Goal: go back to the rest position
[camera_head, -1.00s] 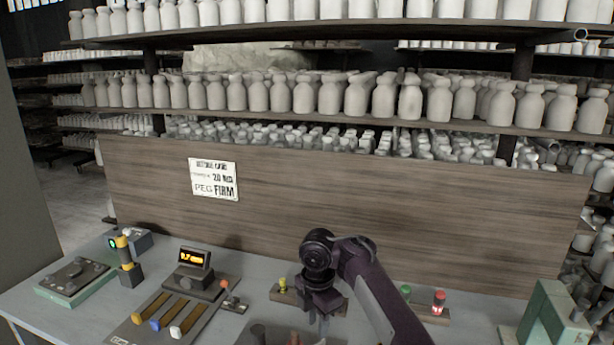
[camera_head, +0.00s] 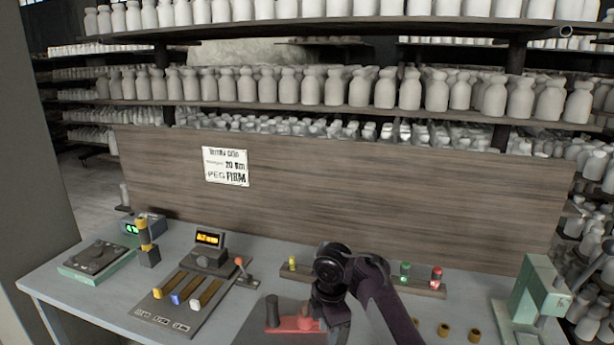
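My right arm reaches in from the bottom right, and its gripper (camera_head: 331,325) points down over the front middle of the table. It is close to a red piece (camera_head: 292,326) on a dark mat or plate; I cannot tell whether they touch. The fingertips are small and dark against the mat, so their opening is unclear. My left arm and gripper are out of view.
The grey table (camera_head: 225,322) holds a slider panel (camera_head: 150,311), a lit display (camera_head: 208,240), a dark cylinder (camera_head: 272,311), a strip with coloured knobs (camera_head: 386,276), small brown rings and a green press (camera_head: 527,292). A wooden board (camera_head: 370,190) stands behind, with shelves of white bottles beyond.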

